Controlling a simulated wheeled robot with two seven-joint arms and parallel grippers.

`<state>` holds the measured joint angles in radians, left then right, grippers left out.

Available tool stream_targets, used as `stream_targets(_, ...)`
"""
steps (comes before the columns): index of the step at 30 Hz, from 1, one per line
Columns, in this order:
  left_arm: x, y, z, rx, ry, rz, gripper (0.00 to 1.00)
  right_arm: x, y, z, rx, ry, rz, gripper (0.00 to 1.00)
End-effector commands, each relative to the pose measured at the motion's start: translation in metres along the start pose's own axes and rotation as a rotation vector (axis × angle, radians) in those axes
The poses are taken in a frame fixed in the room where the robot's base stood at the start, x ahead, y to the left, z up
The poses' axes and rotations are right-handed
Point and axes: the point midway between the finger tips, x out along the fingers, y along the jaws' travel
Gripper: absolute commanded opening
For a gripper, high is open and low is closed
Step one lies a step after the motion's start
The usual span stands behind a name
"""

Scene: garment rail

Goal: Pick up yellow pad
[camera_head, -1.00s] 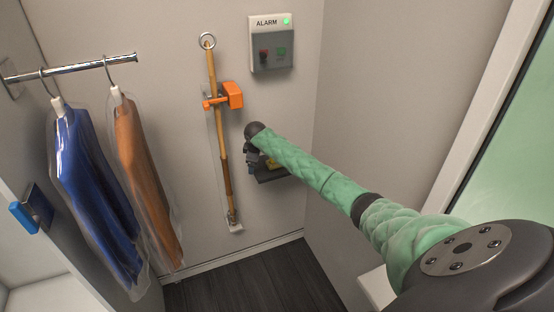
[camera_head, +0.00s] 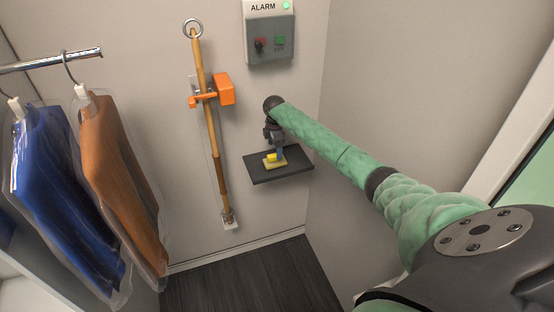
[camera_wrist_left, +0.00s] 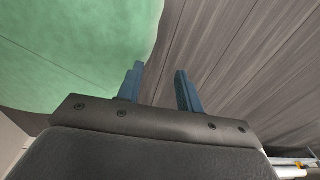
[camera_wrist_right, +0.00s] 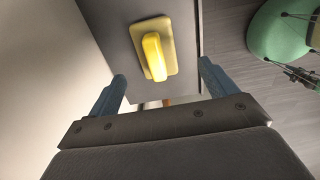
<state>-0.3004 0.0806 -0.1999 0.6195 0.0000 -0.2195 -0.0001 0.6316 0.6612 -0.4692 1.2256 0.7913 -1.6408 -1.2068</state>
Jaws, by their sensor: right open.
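The yellow pad (camera_head: 274,162) lies on a small dark shelf (camera_head: 290,170) on the back wall. In the right wrist view the pad (camera_wrist_right: 153,50) is a flat yellow plate with a raised yellow grip, on the grey shelf (camera_wrist_right: 118,18). My right gripper (camera_head: 279,153) is just above the pad, its fingers pointing down. In the right wrist view the blue fingers of my right gripper (camera_wrist_right: 162,80) are apart, with the pad ahead between them and nothing held. My left gripper (camera_wrist_left: 159,68) shows only in its wrist view, fingers apart and empty.
A grey alarm box (camera_head: 268,30) hangs above the shelf. A wooden pole (camera_head: 210,125) with an orange clamp (camera_head: 225,89) stands left of the shelf. Bagged blue (camera_head: 62,190) and brown (camera_head: 120,170) garments hang at left. A side wall is close at right.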

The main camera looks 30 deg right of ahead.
Motion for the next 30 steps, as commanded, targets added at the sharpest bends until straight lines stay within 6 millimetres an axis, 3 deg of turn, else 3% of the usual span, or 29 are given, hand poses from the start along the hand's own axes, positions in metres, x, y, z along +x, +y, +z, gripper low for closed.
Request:
stream_targets(3, 0.012, 0.001, 0.001, 0.000, 0.000, 0.000, 0.36, 0.015, 0.000, 0.000, 0.001, 0.000, 0.000, 0.85)
stream_targets(10, 0.018, 0.001, -0.010, 0.000, 0.008, 0.001, 0.36, 0.024, 0.001, -0.001, 0.002, 0.000, 0.001, 0.85)
stream_targets(24, 0.026, -0.001, -0.091, -0.002, 0.062, -0.002, 0.36, 0.060, 0.006, -0.006, 0.003, 0.000, 0.000, 0.85)
stream_targets(30, 0.022, -0.002, -0.113, -0.002, 0.076, -0.003, 0.36, 0.068, 0.006, -0.006, 0.003, 0.000, 0.001, 0.85)
